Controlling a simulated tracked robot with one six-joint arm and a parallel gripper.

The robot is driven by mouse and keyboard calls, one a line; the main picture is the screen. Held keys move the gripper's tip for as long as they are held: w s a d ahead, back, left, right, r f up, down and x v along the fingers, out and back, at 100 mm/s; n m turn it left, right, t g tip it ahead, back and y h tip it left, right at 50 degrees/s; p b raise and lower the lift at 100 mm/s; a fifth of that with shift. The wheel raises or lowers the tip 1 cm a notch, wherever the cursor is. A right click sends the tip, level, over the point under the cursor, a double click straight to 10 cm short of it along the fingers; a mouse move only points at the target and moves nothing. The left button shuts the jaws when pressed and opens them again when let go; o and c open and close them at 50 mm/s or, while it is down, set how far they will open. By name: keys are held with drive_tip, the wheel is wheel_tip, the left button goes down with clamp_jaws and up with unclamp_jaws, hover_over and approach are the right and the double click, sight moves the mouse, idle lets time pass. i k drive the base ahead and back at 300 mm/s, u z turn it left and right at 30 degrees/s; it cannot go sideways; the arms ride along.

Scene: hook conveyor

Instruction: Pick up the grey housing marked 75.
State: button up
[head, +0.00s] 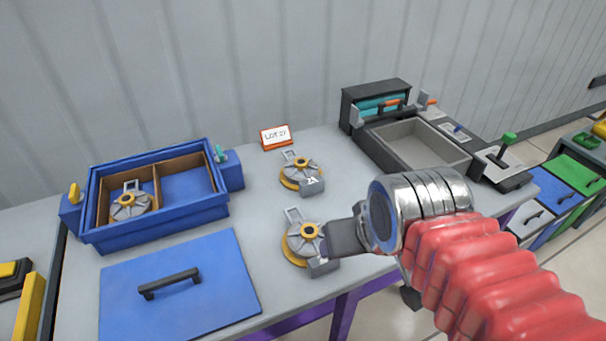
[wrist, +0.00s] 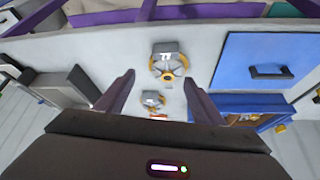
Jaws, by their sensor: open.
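A grey housing (head: 303,243) with a yellow ring and a loop handle lies near the front of the table. It also shows in the wrist view (wrist: 168,65), with a mark that looks like two digits but is too blurred to read surely. A second similar housing (head: 301,172) lies behind it, also in the wrist view (wrist: 152,100); its mark is unclear too. A third housing (head: 130,205) sits in the left compartment of the blue box. My gripper (wrist: 159,78) is open and empty, above and just right of the front housing in the head view (head: 333,238).
The blue box (head: 160,235) stands at the left, and a blue lid (head: 180,290) with a black handle lies before it. A LOT 27 sign (head: 276,137) stands behind the housings. A grey tray (head: 418,142) is at the right. The table between box and tray is otherwise clear.

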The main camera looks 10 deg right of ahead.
sight(302, 175)
drive_tip(key=k, duration=1.3)
drive_tip(key=u, duration=0.15)
drive_tip(key=i, duration=0.85)
drive_tip(key=u, duration=0.6)
drive_tip(key=i, duration=0.75)
drive_tip(key=u, duration=0.25)
